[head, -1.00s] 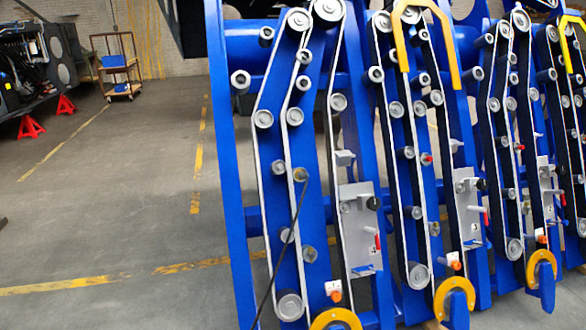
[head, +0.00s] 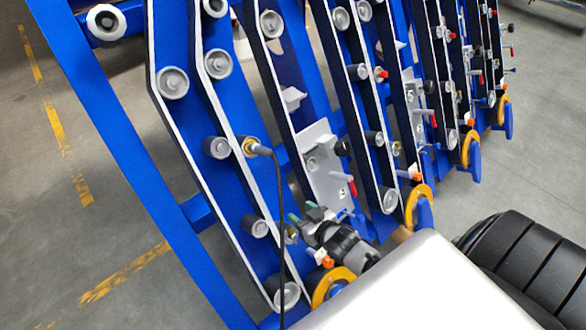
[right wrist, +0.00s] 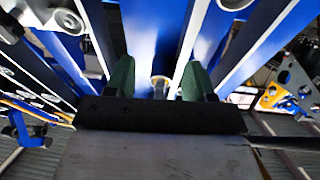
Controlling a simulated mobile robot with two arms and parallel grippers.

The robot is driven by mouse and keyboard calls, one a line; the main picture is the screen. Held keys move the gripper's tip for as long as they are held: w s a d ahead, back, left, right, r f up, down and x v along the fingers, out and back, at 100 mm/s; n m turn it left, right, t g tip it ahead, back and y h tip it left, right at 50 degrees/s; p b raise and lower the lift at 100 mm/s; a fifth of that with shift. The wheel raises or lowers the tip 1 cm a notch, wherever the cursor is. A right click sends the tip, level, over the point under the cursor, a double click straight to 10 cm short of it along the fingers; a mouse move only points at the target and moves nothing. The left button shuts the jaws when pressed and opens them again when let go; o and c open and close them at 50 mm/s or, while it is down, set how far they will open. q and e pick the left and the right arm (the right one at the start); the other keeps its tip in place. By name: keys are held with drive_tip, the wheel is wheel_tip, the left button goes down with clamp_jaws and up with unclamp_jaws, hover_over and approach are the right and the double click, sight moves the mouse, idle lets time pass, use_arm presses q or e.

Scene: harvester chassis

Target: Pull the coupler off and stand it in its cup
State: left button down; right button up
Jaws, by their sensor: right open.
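The coupler (head: 250,148) is a small brass-coloured fitting on the blue row unit, with a black cable hanging from it. My right gripper (head: 303,212), with green fingertips, is open and empty, below and right of the coupler in the head view, in front of the frame. In the right wrist view its green fingers (right wrist: 159,80) stand apart, with a small round brass-and-grey part (right wrist: 160,86) farther off between them; I cannot tell if it is the coupler. My left gripper is out of view.
The grey panel (head: 326,165) carries a black knob (head: 342,147) and a red handle (head: 351,186). Rollers and belts line the blue frame. A yellow ring (head: 333,287) is low in front. More row units stand to the right. Open floor (head: 60,240) lies left.

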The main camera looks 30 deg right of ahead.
drive_tip(key=w+r+t+y, duration=0.1)
drive_tip(key=w+r+t, duration=0.15)
drive_tip(key=r, duration=0.75)
approach(270, 154)
drive_tip(key=w, duration=0.2)
drive_tip(key=shift+n+t+y, duration=0.3)
drive_tip(key=shift+t+y, duration=0.1)
drive_tip(key=shift+t, duration=0.05)
drive_tip(key=w, duration=0.3)
drive_tip(key=w+p, duration=0.1)
drive_tip(key=w, duration=0.1)
drive_tip(key=w+a+f, duration=0.1)
drive_tip(key=w, duration=0.2)
drive_tip(key=shift+w, duration=0.35)
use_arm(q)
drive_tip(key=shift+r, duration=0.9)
use_arm(e)
drive_tip(key=shift+w+a, duration=0.15)
drive_tip(key=shift+w, duration=0.6)
drive_tip(key=c, duration=1)
use_arm(q)
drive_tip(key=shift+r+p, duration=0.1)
drive_tip(key=shift+p, duration=0.2)
use_arm(e)
drive_tip(key=shift+s, duration=0.1)
clamp_jaws()
